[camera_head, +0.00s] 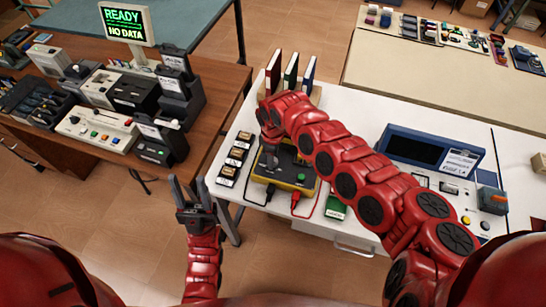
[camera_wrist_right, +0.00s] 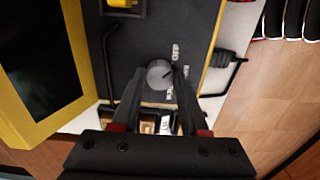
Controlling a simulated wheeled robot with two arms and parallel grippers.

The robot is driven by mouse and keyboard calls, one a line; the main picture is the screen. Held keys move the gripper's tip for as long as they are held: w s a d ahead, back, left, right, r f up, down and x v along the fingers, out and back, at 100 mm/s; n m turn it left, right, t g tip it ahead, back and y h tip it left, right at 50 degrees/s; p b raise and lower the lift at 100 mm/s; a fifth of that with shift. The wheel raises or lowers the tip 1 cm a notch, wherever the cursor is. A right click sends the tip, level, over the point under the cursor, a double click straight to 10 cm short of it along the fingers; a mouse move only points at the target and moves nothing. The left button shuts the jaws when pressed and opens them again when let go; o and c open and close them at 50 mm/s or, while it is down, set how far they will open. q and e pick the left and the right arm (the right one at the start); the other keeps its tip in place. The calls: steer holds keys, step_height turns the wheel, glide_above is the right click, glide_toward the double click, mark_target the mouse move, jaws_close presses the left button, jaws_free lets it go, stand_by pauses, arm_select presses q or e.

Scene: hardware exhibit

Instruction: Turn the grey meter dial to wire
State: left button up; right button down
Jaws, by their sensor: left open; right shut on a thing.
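The meter is a black-faced box with a yellow rim (camera_head: 297,187) on the white table, below my right forearm in the head view. The right wrist view shows its black face (camera_wrist_right: 138,50) and a round grey dial (camera_wrist_right: 158,73) with a dark pointer mark. My right gripper (camera_wrist_right: 161,76) is shut on the dial, one finger on each side. Small white labels beside the dial are too small to read surely. My left gripper (camera_head: 187,186) is open and empty, left of the white table.
Red and black leads (camera_head: 294,200) run from the meter's front. Several small labelled boxes (camera_head: 236,155) stand to its left, upright books (camera_head: 290,75) behind it, a blue-framed device (camera_head: 430,150) to the right. A brown table (camera_head: 205,125) with equipment and a READY sign (camera_head: 125,22) stands left.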

steer(key=shift+m, duration=0.3)
steer(key=m+p, duration=0.1)
steer(key=m, duration=0.2)
steer(key=shift+r, duration=0.1)
steer(key=m+p, duration=0.1)
steer(key=m, duration=0.3)
steer(key=shift+a+m, duration=0.1)
steer(key=shift+m, duration=1.8)
steer(key=m, duration=0.1)
steer(key=m+b, duration=0.1)
steer(key=shift+f+m, duration=0.3)
steer(key=m+b, duration=0.2)
steer(key=b, duration=0.1)
steer(key=shift+m, duration=0.4)
steer(key=shift+r+m+b, duration=0.2)
steer(key=shift+m+b, duration=0.5)
steer(key=shift+b, duration=0.2)
